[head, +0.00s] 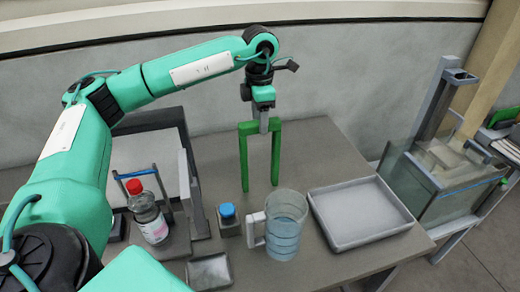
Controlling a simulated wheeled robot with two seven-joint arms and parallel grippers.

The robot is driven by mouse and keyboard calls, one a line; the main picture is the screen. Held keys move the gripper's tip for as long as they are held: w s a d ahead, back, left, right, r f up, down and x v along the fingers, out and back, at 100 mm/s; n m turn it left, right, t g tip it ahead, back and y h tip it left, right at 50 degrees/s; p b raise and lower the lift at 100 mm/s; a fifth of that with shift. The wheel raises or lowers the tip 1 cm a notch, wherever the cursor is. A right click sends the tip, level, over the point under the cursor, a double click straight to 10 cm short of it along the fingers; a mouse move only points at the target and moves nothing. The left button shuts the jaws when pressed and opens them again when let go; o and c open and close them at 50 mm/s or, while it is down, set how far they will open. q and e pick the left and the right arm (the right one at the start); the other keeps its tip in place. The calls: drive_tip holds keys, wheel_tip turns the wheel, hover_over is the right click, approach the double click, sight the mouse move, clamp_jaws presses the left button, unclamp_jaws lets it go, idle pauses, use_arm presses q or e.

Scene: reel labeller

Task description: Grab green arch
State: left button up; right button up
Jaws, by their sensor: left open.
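The green arch (244,160) stands upright at the back middle of the table, with two long legs and a bar across the top. My left gripper (263,121) points down at the middle of the arch's top bar. Its fingers overlap the bar in the head view; it is open, and I cannot tell whether they touch the bar. My right gripper is not in view.
A clear jug (286,228) stands in front of the arch, and a grey tray (360,214) lies to its right. A glass-walled tank (440,180) is at right.

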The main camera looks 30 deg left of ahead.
use_arm(q)
drive_tip(key=shift+f, duration=1.55)
drive_tip(key=shift+w, duration=0.1)
clamp_jaws()
drive_tip(key=shift+r, duration=0.1)
